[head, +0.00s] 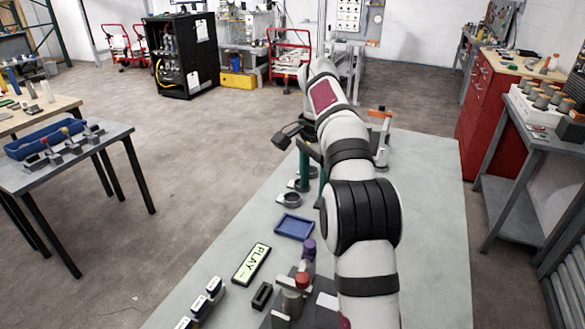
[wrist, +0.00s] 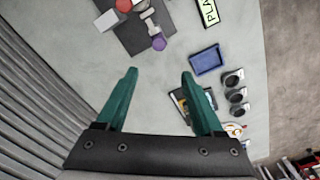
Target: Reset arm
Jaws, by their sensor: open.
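My gripper (head: 312,182) hangs over the grey workbench (head: 430,200), its green fingers pointing down. In the wrist view my gripper (wrist: 159,73) has its two fingers spread wide, with only bare bench surface between the tips. It is open and holds nothing. My arm reaches along the bench away from the head camera and hides part of the bench top.
A blue tray (head: 294,226), a PLAY sign (head: 251,264) and several round cups (wrist: 235,95) stand on the bench. A purple-topped piece (wrist: 158,42) sits by a dark fixture. A red cabinet (head: 486,110) stands right; another table (head: 75,160) stands left.

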